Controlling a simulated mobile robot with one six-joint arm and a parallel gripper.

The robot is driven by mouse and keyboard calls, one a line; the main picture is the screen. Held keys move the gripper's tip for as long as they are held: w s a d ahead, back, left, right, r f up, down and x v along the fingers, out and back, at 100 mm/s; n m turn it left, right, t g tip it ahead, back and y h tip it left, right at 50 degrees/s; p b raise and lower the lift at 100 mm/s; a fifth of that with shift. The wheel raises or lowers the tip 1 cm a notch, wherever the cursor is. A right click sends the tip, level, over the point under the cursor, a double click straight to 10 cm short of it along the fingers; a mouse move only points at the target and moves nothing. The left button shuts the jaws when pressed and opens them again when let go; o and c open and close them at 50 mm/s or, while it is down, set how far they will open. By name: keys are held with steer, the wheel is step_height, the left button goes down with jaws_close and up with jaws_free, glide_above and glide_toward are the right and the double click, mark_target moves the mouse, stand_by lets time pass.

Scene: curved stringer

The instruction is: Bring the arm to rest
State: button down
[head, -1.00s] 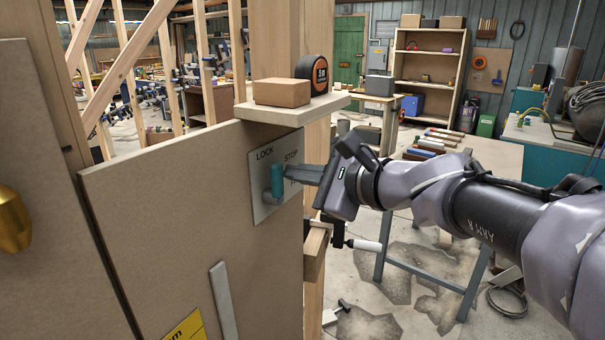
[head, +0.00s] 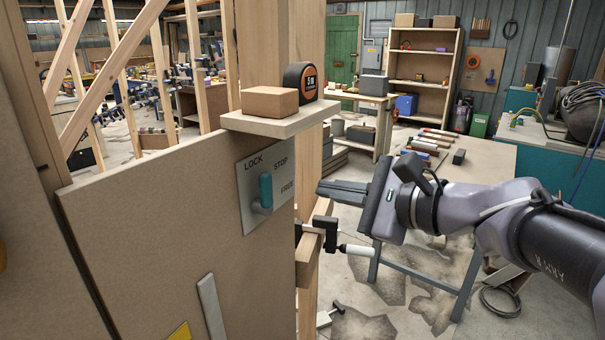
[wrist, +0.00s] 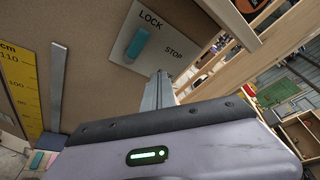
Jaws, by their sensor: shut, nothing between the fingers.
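My gripper (head: 322,190) is shut and empty. In the head view it stands to the right of the board, apart from it, with its fingers pointing left. In the wrist view the closed fingers (wrist: 158,92) point up toward the plate. The teal lever (head: 265,191) stands upright on the pale plate (head: 250,215) marked LOCK, STOP and FREE. The lever also shows in the wrist view (wrist: 138,38), clear of the fingers.
A small shelf (head: 285,119) above the plate bears a brown block (head: 269,102) and an orange-black tape measure (head: 302,80). A clamp (head: 325,235) sits on the wooden post below my gripper. A table (head: 478,160) stands behind my arm.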

steer(key=shift+v, duration=0.8)
